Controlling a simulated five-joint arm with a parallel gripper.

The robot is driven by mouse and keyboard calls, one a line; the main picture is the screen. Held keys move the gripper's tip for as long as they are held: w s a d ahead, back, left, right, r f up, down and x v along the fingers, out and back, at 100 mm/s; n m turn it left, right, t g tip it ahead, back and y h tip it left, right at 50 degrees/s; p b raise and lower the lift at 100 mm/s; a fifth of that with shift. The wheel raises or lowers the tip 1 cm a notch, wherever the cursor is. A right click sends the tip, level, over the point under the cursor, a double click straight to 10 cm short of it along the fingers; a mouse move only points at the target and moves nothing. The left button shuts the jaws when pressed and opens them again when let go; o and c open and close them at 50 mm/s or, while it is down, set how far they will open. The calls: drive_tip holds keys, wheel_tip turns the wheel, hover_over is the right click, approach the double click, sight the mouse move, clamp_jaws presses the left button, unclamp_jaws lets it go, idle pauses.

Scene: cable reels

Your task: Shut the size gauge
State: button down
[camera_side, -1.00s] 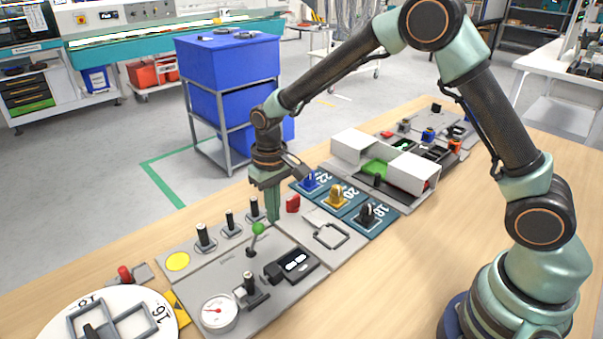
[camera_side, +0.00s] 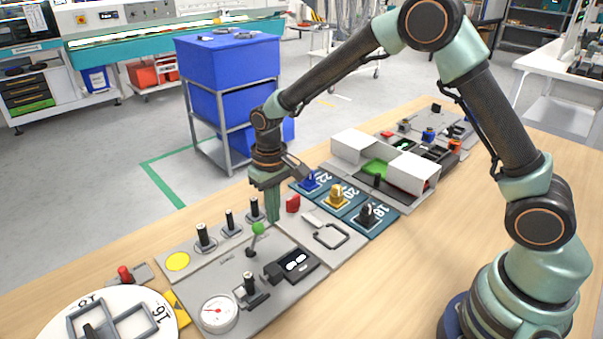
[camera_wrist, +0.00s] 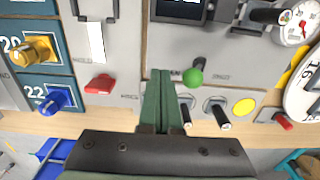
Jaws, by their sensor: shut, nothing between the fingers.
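No part is clearly marked as the size gauge. A black unit with a lit display (camera_side: 292,263) lies on the grey panel, with a black-knobbed slide (camera_side: 250,289) beside it; the display also shows at the top of the wrist view (camera_wrist: 180,9). A round dial with a red needle (camera_side: 219,313) sits at the panel's front. My gripper (camera_side: 272,218) points down, shut and empty, just behind a lever with a green ball (camera_side: 258,229). In the wrist view, the shut fingers (camera_wrist: 163,84) are left of the green ball (camera_wrist: 193,77); contact cannot be told.
Black posts (camera_side: 204,237) and a yellow disc (camera_side: 177,262) line the panel's back edge. A red block (camera_side: 293,203) and a grey loop handle (camera_side: 329,236) are right of my gripper. Numbered blue, yellow (camera_side: 338,196) and black knobs lie beyond. A white turntable (camera_side: 150,314) is front left.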

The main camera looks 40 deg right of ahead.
sight(254, 226)
drive_tip(key=shift+f, duration=1)
drive_tip(key=shift+a, duration=2.65)
drive_tip(key=shift+d, duration=0.15)
drive_tip(key=shift+d, duration=0.45)
wheel_tip(254, 226, up, 7)
drive_tip(key=shift+r, duration=0.1)
